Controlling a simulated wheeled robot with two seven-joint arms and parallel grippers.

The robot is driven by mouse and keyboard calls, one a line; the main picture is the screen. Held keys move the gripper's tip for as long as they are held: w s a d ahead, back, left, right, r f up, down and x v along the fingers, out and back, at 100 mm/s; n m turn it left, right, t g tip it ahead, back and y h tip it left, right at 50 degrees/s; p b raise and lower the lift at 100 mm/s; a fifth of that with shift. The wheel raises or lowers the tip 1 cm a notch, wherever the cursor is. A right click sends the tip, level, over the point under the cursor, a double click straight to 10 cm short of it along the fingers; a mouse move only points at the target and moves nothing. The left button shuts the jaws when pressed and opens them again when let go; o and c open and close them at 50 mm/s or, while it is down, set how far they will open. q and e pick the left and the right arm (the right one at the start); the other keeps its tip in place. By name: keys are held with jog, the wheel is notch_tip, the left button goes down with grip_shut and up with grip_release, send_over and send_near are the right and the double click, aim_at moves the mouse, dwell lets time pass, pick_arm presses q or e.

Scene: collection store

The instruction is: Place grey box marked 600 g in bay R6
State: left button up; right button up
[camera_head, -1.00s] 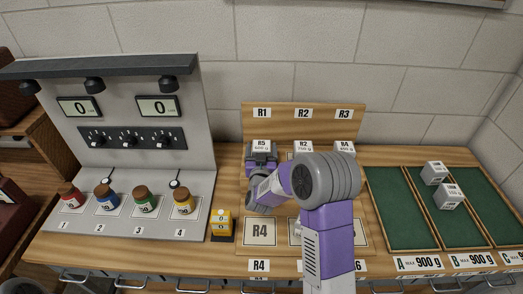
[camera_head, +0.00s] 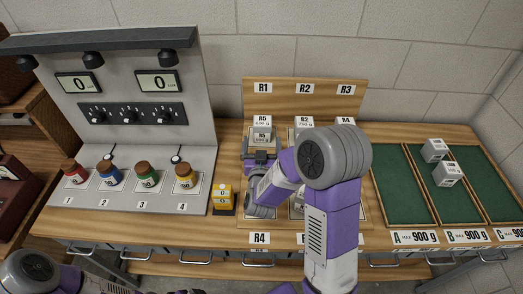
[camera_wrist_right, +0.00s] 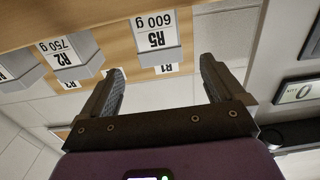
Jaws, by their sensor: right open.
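The grey box marked R5 600 g (camera_head: 262,136) stands in the left back bay, under the R1 sign (camera_head: 263,88). It also shows in the right wrist view (camera_wrist_right: 155,40), beyond the open fingertips. My right gripper (camera_head: 260,158) is in front of this box; the wrist view shows its jaws (camera_wrist_right: 163,70) apart with nothing between them. Bay R6 is at the front right of the rack, mostly hidden behind my right arm; its front label (camera_head: 361,238) is partly covered. Only part of my left arm shows at the bottom left.
Boxes marked R2 750 g (camera_head: 304,124) and R4 (camera_head: 345,121) stand in the back row. Right of the rack, green trays (camera_head: 402,190) hold two grey boxes (camera_head: 434,150). A yellow block (camera_head: 223,197) and small jars (camera_head: 147,177) stand on the left.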

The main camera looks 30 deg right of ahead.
jog(key=shift+v, duration=1.35)
jog(key=shift+r, duration=0.1)
